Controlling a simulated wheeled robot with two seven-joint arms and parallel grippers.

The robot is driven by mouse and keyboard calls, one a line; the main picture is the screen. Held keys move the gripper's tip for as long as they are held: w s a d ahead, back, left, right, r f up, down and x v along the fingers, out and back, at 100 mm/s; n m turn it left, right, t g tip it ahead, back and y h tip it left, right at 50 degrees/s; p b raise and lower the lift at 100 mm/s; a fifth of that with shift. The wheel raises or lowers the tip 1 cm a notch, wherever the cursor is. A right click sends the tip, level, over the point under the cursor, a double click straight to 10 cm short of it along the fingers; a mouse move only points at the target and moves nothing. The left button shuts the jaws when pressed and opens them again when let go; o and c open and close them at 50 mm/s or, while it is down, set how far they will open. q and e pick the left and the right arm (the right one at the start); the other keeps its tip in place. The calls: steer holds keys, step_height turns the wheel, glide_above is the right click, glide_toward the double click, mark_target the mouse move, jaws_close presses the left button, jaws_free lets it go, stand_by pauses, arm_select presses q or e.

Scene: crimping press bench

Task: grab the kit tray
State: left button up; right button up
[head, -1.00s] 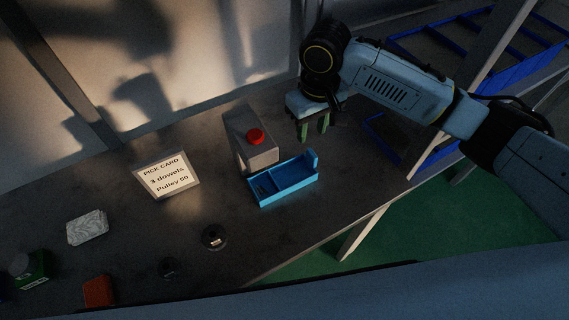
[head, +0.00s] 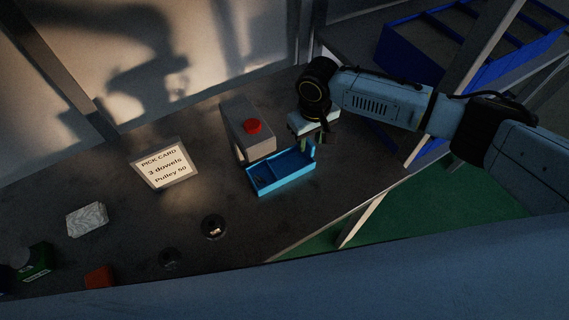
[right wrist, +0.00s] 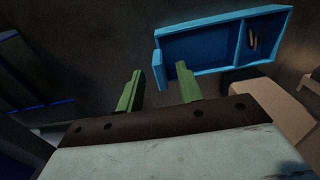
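The blue kit tray (head: 283,184) lies on the dark bench top, with a raised tab at its right end. In the right wrist view the tray (right wrist: 202,24) shows two compartments; small pale pieces lie in the smaller one. My right gripper (head: 315,142) is over the tray's right end, partly covering the tab. In the right wrist view its green fingers (right wrist: 159,82) are apart and empty, with the tab's end between their lines. I cannot tell whether the tips have passed down beside it. My left gripper is not in view.
A grey box (head: 247,134) with a red button stands just behind the tray. A pick card (head: 164,165) stands to the left. A pale block (head: 87,219), a dark round part (head: 213,227) and a red block (head: 100,277) lie farther left. A blue rack (head: 440,45) is at right.

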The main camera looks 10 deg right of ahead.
steer(key=shift+f, duration=0.75)
jaws_close()
steer(key=shift+r, duration=0.15)
